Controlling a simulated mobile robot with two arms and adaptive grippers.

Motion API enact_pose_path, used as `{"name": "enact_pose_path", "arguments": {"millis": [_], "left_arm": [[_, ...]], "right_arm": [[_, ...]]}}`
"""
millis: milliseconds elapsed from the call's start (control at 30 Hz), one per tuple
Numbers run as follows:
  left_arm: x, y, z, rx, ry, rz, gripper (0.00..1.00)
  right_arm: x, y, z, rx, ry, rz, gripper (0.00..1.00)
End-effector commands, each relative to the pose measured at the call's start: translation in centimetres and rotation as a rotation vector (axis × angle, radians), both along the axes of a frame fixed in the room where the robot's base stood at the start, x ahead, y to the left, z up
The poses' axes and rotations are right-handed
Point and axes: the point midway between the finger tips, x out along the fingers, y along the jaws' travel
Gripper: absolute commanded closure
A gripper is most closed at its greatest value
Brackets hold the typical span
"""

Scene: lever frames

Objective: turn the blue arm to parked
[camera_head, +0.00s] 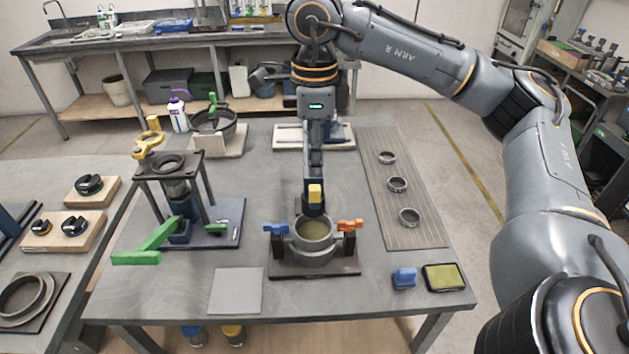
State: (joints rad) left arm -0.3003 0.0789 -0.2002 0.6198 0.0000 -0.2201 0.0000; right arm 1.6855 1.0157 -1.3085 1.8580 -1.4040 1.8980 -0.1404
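A small clamp fixture (281,269) stands near the table's front middle, with a round grey ring cup (314,243) at its centre. The blue arm (275,228) sits on a dark post at the cup's left and points out to the left. An orange arm (350,225) on the right post points out to the right. A yellow arm (314,194) shows at the back of the cup. My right gripper (314,182) points down just behind and above the yellow arm; its fingers are seen narrow and I cannot tell their opening. My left gripper is not in view.
A green-levered press (180,205) stands to the left. Several rings lie on a ribbed mat (427,236) at the right. A blue block (404,278) and a yellow-green pad (444,277) lie front right. A grey sheet (236,290) lies front left of the fixture.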

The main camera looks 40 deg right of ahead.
Motion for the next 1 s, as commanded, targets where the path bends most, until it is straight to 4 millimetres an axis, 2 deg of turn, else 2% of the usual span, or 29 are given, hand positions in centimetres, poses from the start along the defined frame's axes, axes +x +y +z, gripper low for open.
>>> {"name": "enact_pose_path", "arguments": {"millis": [100, 300, 500, 733, 767, 900, 1000], "left_arm": [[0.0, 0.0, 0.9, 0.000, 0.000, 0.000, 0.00], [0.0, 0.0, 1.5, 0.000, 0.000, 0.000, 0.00], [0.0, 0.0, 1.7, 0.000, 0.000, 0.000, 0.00], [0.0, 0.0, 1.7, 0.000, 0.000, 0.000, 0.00], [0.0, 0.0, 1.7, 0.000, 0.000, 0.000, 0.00], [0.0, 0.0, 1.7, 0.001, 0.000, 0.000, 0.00], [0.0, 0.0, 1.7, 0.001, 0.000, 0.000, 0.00]], "right_arm": [[-0.1, -0.1, -2.3, -0.001, 0.004, -0.001, 0.72], [-0.1, 0.0, -5.3, 0.000, 0.002, 0.000, 0.72], [0.0, 0.0, -6.5, 0.001, -0.001, 0.001, 0.72], [0.0, 0.0, -6.6, 0.002, -0.001, 0.001, 0.72], [0.0, 0.0, -6.6, 0.002, -0.001, 0.001, 0.74], [0.0, 0.0, -6.6, 0.002, -0.001, 0.001, 1.00], [0.0, 0.0, -6.6, 0.002, -0.001, 0.001, 1.00]]}}
